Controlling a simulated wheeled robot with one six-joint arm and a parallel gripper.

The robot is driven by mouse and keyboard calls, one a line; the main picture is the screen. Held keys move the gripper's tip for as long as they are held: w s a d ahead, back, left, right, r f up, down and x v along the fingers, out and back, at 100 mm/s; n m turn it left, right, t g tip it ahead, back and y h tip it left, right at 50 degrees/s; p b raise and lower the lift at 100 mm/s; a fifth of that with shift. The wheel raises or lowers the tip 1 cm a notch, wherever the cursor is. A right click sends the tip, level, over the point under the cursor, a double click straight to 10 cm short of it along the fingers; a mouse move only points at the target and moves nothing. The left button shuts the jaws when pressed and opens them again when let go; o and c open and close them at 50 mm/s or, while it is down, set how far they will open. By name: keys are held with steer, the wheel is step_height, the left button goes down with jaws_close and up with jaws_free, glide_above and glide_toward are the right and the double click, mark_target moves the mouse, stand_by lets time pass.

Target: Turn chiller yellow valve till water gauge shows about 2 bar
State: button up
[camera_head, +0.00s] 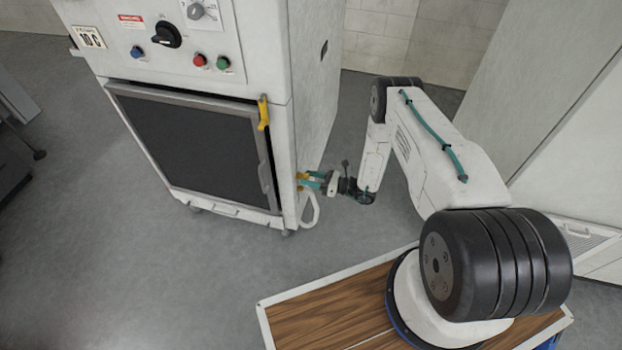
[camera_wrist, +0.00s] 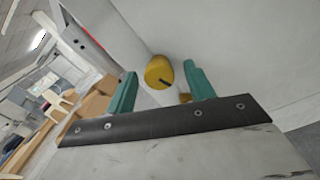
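The chiller (camera_head: 195,100) is a tall white cabinet with a dark front panel. Its yellow valve (camera_wrist: 159,72) is a round knob with a dark mark, on the white side wall in the wrist view. In the head view a small yellow part (camera_head: 302,180) shows low on the cabinet's right side, at my fingertips. My gripper (camera_head: 308,180) has teal fingers. In the wrist view the fingers (camera_wrist: 160,85) are apart, one on each side of the knob. I cannot tell whether either touches it. No water gauge can be made out in either view.
A yellow handle (camera_head: 263,113) is on the dark panel's upper right corner. A white hose (camera_head: 311,212) loops below the valve. Knobs and coloured buttons (camera_head: 199,60) sit on the upper panel. A white cabinet (camera_head: 540,100) stands at the right. Grey floor (camera_head: 190,270) is clear in front.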

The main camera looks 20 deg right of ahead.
steer(key=shift+s+d, duration=0.1)
steer(key=v, duration=0.7)
steer(key=shift+d, duration=0.2)
steer(key=shift+s, duration=0.15)
steer(key=s+a+r+n+g+y, duration=0.2)
steer(key=s+a+r+n+g, duration=0.15)
steer(key=s+g, duration=0.2)
steer(key=s+r+n+g+h, duration=0.35)
steer(key=r+n, duration=0.25)
steer(key=r, duration=0.5)
steer(key=s+r+n+g+h, duration=0.2)
steer(key=s+r+n+g, duration=0.3)
steer(key=r, duration=0.7)
steer(key=s+r+n+g+h, duration=0.1)
steer(key=r+n+g+h, duration=0.15)
steer(key=r+n, duration=0.65)
steer(key=s+r+n+t+h, duration=0.3)
steer(key=s+r, duration=0.6)
steer(key=r, duration=0.3)
steer(key=s+r+n+t+h, duration=0.3)
steer(key=s+r, duration=0.5)
steer(key=r, duration=0.4)
steer(key=t+h, duration=0.1)
steer(key=h, duration=0.1)
steer(key=shift+s+a+r+h, duration=0.2)
steer(key=shift+s+a+h, duration=0.1)
steer(key=shift+s+a, duration=0.1)
